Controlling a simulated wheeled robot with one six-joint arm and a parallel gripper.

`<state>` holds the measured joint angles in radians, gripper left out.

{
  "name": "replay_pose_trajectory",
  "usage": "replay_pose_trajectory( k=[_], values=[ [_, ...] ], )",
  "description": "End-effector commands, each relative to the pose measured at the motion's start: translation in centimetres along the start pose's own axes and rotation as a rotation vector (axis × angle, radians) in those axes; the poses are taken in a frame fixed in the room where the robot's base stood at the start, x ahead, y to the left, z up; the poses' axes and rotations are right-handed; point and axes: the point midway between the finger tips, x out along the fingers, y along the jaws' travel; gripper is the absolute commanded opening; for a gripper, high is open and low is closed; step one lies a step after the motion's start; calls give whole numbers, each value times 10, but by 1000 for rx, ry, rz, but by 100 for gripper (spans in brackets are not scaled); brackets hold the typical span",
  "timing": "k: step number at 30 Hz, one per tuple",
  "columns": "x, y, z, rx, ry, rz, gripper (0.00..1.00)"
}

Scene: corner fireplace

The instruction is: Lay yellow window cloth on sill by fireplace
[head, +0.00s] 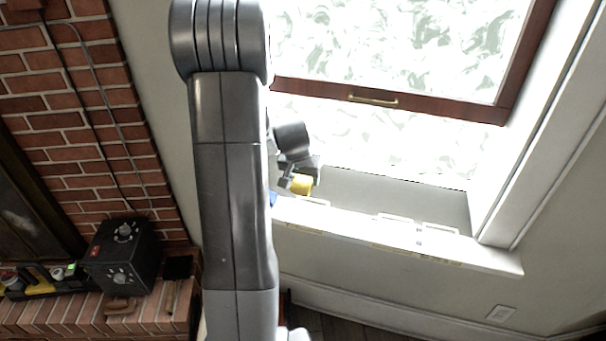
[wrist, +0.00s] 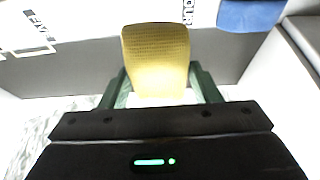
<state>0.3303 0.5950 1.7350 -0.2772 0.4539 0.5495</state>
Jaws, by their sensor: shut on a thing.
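The yellow cloth (wrist: 155,60) is between the two green fingers of my gripper (wrist: 160,88) in the wrist view, and the gripper is shut on it. In the head view a small part of the yellow cloth (head: 301,184) shows at the gripper (head: 288,182), over the left part of the window sill (head: 400,205). Whether the cloth touches the sill cannot be told. My arm hides the left end of the sill in the head view.
A blue item (wrist: 250,14) lies on the sill beside the cloth in the wrist view. The window (head: 400,60) with its brown frame stands behind the sill. The sill's right part is clear. A black box (head: 122,255) and tools sit on the brick hearth at left.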

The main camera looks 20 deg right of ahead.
Motion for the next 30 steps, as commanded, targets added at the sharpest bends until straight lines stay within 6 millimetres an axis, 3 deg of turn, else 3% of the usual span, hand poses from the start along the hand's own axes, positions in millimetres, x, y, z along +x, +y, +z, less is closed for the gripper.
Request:
replay_pose_trajectory(
  k=[14, 30],
  values=[
    [1, -1, 1, 0, 1, -1, 31],
    [47, 0, 20, -1, -1, -1, 31]
  ],
)
